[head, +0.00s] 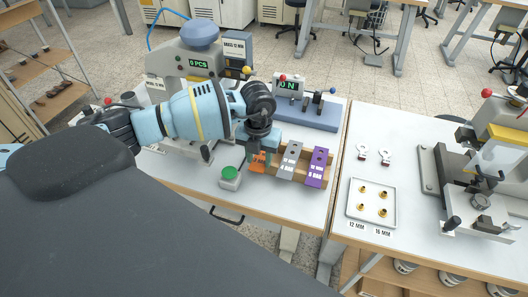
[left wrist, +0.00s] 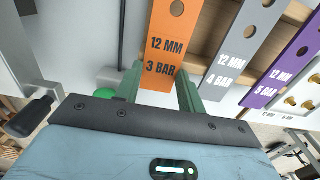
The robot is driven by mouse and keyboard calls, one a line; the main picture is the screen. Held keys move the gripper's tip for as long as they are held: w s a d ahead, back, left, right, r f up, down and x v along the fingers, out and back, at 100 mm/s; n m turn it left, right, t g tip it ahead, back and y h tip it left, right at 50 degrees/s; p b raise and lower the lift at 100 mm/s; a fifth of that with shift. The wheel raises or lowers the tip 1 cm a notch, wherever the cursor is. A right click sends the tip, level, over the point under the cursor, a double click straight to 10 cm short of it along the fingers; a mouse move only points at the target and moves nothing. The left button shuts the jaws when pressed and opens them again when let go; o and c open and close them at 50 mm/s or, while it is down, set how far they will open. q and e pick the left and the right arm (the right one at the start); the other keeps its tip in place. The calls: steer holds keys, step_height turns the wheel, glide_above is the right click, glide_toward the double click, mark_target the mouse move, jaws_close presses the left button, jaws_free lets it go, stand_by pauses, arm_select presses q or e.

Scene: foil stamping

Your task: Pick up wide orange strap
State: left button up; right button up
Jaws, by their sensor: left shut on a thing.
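The orange strap (head: 260,163) is at the left end of a row of straps on a wooden rack. In the left wrist view the strap (left wrist: 178,35) has a hole and the marking "12 MM 3 BAR". My left gripper (head: 260,146) comes down over it and hides its upper part in the head view. In the left wrist view the green fingers of the left gripper (left wrist: 160,88) are on both sides of the strap's near end, shut on it. Whether the strap is clear of the rack cannot be told. My right gripper is not in view.
A grey strap (head: 290,160), marked 4 BAR, and a purple strap (head: 318,168), marked 5 BAR, lie just right on the wooden rack (head: 304,169). A green button box (head: 230,177) stands close left. Stamping machines stand behind. A tray (head: 351,208) with brass pieces is on the right table.

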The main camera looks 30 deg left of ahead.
arm_select(q)
step_height(320, 180, up, 10)
steer(key=shift+r, duration=0.1)
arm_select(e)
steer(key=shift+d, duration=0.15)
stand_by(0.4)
arm_select(q)
steer(key=shift+r, duration=0.1)
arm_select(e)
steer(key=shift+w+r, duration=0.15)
